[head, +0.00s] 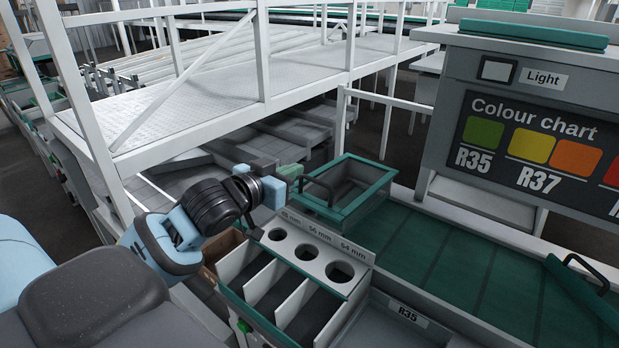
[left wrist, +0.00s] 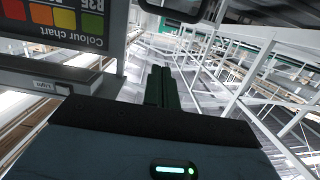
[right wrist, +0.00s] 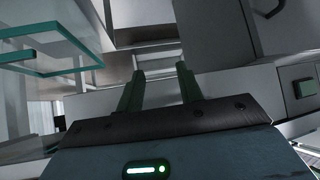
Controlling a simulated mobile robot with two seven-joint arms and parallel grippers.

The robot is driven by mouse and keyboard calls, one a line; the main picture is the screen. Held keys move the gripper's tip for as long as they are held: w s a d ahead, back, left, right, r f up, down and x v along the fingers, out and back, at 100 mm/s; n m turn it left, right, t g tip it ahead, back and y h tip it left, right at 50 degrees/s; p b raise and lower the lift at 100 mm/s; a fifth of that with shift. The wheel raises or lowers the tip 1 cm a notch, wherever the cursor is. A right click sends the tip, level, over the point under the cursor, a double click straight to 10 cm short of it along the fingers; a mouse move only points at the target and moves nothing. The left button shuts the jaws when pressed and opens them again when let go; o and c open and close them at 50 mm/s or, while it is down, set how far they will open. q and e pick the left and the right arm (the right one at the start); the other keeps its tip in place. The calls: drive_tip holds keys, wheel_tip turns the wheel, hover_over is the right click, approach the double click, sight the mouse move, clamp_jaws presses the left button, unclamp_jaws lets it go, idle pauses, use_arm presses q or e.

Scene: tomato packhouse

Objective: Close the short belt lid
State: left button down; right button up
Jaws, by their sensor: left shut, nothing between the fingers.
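A green-rimmed box (head: 372,193) with a grey inside stands at the left end of the green belt in the head view. A dark curved handle (head: 331,190) shows at its near left side; I cannot tell for sure whether this belongs to the short belt lid or how far that lid is turned. My left gripper (head: 296,171) is shut and empty, just left of this handle and apart from it as far as I can see. It also shows shut in the left wrist view (left wrist: 161,72). My right gripper (right wrist: 159,76) is open and empty in the right wrist view.
A green panel with a dark handle (head: 590,275) lies at the belt's right end. The sizing box (head: 305,258) with three round holes stands below my left gripper. A colour chart stand (head: 530,130) rises behind the belt. White railings (head: 262,60) stand behind my left arm.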

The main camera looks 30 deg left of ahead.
use_arm(q)
drive_tip(key=w+f, duration=0.1)
drive_tip(key=w, duration=0.1)
drive_tip(key=w+f, duration=0.1)
drive_tip(key=w, duration=0.1)
drive_tip(key=w+f, duration=0.1)
drive_tip(key=w, duration=0.1)
drive_tip(key=shift+w+d, duration=0.1)
drive_tip(key=shift+d, duration=0.15)
drive_tip(key=shift+f, duration=0.9)
use_arm(e)
drive_tip(key=shift+w+r, duration=0.3)
drive_tip(key=shift+w, duration=0.05)
